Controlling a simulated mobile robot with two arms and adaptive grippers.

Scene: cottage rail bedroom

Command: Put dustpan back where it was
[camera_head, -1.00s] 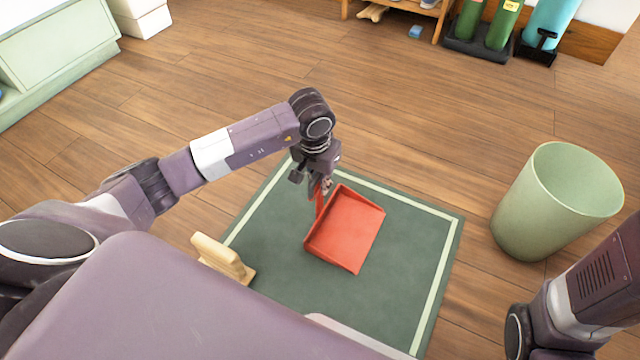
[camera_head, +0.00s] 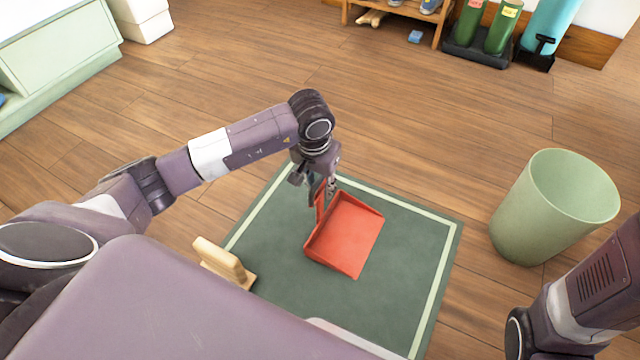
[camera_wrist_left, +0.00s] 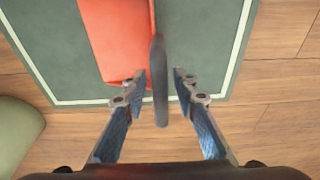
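The red dustpan (camera_head: 345,236) lies on the dark green mat with a pale border (camera_head: 285,275). Its dark handle (camera_wrist_left: 160,90) shows in the left wrist view, along with part of the red pan (camera_wrist_left: 113,40). My left gripper (camera_head: 323,196) is over the handle end of the dustpan. In the left wrist view its two fingers (camera_wrist_left: 161,85) stand apart on either side of the handle, with a gap on both sides. My right arm shows at the lower right of the head view, but its gripper is out of view.
A wooden block-like object (camera_head: 222,262) stands on the mat's left part. A pale green bin (camera_head: 550,215) stands on the wooden floor right of the mat. A shelf (camera_head: 395,10) and green boots on a tray (camera_head: 478,52) are at the back. The floor behind the mat is clear.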

